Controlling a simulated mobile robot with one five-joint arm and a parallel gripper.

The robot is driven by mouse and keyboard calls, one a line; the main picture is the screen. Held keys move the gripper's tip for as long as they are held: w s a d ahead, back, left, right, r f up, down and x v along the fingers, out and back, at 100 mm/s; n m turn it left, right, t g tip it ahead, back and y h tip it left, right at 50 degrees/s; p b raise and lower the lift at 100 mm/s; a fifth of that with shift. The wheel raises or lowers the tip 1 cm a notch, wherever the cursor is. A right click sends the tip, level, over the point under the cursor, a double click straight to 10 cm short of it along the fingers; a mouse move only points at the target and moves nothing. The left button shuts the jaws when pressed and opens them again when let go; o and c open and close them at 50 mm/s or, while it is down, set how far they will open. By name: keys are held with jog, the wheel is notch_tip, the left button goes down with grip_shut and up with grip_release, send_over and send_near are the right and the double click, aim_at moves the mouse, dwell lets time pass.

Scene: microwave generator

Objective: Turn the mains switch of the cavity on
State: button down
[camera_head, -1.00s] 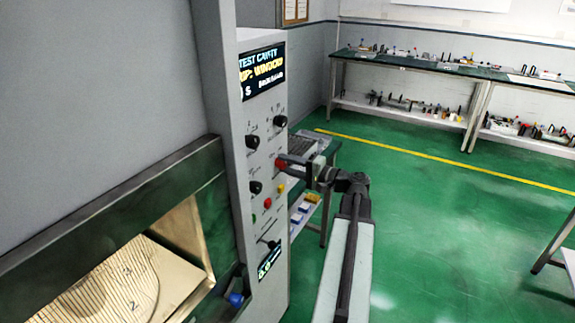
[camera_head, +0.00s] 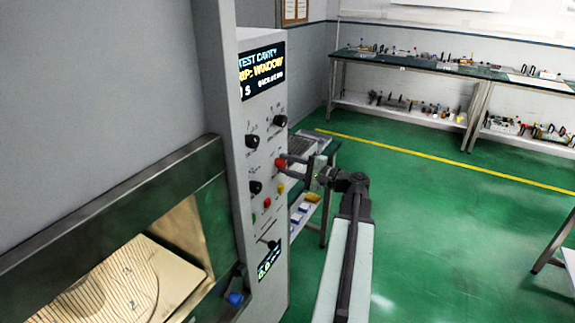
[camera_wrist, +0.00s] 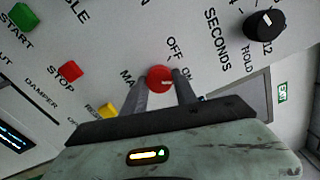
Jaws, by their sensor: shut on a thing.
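The mains switch is a round red knob (camera_wrist: 160,79) on the cavity's grey control panel (camera_head: 263,205), with OFF and ON lettering beside it in the wrist view. In the head view the red knob (camera_head: 281,163) sits at the panel's right edge. My gripper (camera_wrist: 161,90) has its two fingers on either side of the knob, shut on it. In the head view my gripper (camera_head: 285,162) reaches the panel from the right. The fingers partly cover the lettering around the knob.
Close by are a green START button (camera_wrist: 23,17), a red STOP button (camera_wrist: 70,71), a yellow button (camera_wrist: 107,108) and a black SECONDS knob (camera_wrist: 264,24). A shelf trolley (camera_head: 310,200) stands behind the panel. Open green floor lies to the right.

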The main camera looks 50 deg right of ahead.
jog(key=c, duration=1)
grip_release()
jog(key=shift+o, duration=0.2)
jog(key=v, duration=0.8)
jog(key=shift+w, duration=0.1)
